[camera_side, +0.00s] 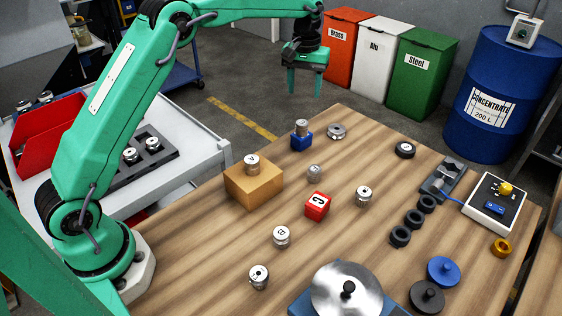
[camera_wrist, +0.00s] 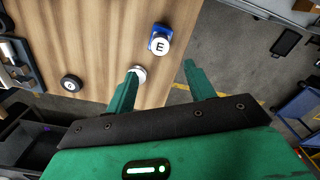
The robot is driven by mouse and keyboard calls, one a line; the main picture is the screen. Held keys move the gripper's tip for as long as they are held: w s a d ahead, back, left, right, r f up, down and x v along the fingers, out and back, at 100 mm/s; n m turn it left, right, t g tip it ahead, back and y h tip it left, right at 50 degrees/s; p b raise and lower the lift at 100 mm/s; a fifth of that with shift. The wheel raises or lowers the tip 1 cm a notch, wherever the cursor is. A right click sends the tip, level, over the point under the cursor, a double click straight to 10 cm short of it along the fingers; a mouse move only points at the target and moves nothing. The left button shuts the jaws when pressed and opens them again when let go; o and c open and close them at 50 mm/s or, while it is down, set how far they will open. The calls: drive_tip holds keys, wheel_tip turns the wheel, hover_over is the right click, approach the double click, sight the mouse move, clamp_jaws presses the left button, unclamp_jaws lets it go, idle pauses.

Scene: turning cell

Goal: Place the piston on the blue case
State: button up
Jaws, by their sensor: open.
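In the side view, a metal piston (camera_side: 301,127) stands upright on the small blue case (camera_side: 301,143) near the far edge of the wooden table. In the wrist view, a light round top marked E (camera_wrist: 159,45) is over the blue case (camera_wrist: 161,30). My gripper (camera_side: 305,92) is open and empty, raised beyond the table's far edge. In the wrist view, the blue case lies ahead of the open fingers (camera_wrist: 161,67), apart from them. Similar metal cylinders stand elsewhere, so I cannot tell for sure which piston is meant.
A metal disc (camera_side: 336,131) lies right of the blue case. A wooden block (camera_side: 254,187) bears another cylinder. A red cube (camera_side: 317,206) stands mid-table among several metal cylinders. Black rings, a control box (camera_side: 495,207) and a chuck-like disc (camera_side: 347,290) occupy the right and front.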

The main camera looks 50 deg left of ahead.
drive_tip(key=shift+r, duration=0.2)
idle(0.5)
drive_tip(key=s+r+m+t, duration=0.3)
drive_tip(key=s+r, duration=0.9)
drive_tip(key=s, duration=0.5)
drive_tip(key=s+f+m+t, duration=0.1)
drive_tip(key=s+f, duration=0.1)
drive_tip(key=s, duration=0.7)
drive_tip(key=s+d+f+m+t, duration=0.1)
drive_tip(key=s+f, duration=0.2)
drive_tip(key=s, duration=0.7)
drive_tip(key=shift+s+d+t, duration=0.25)
drive_tip(key=shift+s+t, duration=0.05)
